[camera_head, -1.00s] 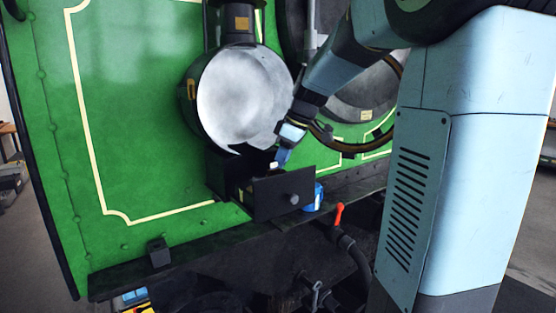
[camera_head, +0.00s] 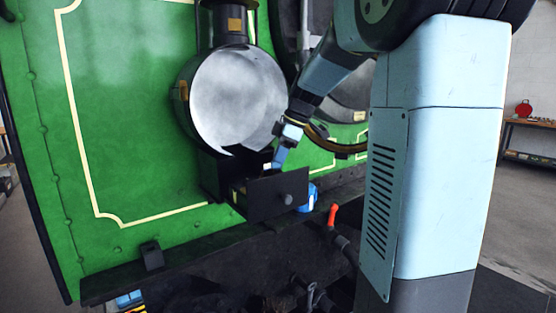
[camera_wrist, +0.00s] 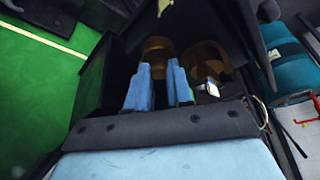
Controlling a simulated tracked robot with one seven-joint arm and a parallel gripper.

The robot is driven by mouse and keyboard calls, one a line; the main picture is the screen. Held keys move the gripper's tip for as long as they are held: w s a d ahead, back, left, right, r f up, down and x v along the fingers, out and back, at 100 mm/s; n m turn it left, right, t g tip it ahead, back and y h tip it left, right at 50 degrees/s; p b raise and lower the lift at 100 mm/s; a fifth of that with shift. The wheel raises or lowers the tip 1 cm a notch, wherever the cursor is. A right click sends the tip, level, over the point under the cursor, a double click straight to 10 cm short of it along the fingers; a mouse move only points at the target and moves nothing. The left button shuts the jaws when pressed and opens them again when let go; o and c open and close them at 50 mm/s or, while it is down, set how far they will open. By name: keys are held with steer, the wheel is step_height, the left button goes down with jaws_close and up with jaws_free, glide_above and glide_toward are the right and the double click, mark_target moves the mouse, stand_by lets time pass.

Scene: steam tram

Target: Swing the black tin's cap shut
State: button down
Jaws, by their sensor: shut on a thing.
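The black tin (camera_head: 222,180) appears to be the dark box below the round silvery disc, on the green tram side. Its cap appears to be the dark flap (camera_head: 265,198) with a grey knob, standing open at the front. The flap is also at the upper right in the wrist view (camera_wrist: 237,35). My gripper (camera_head: 278,164) reaches down behind the flap, at the box's opening. In the wrist view its two blue fingers (camera_wrist: 159,75) stand either side of a brass cylinder (camera_wrist: 157,48) and appear shut on it. Their exact contact is in shadow. Another brass piece (camera_wrist: 204,58) is beside it.
The silvery disc (camera_head: 238,97) hangs just above the box. A blue can (camera_head: 307,198) stands right of the flap, and a red-handled valve (camera_head: 333,213) beyond it. A dark ledge (camera_head: 190,248) runs below. Hoses cross behind my arm.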

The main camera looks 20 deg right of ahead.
steer(key=c, duration=1)
jaws_free()
steer(key=shift+r, duration=0.1)
steer(key=v, duration=1.3)
steer(key=shift+r, duration=0.35)
steer(key=shift+d, duration=0.15)
steer(key=s+a+f+m+t+h, duration=0.2)
steer(key=s+a+f+m, duration=0.2)
steer(key=s+f+m, duration=0.3)
steer(key=s+a+f+m+t+h, duration=0.2)
steer(key=s+a+f+m, duration=0.3)
steer(key=s+f, duration=0.4)
steer(key=s+m, duration=0.1)
steer(key=s, duration=0.6)
steer(key=shift+a+m, duration=0.15)
steer(key=shift+m, duration=0.25)
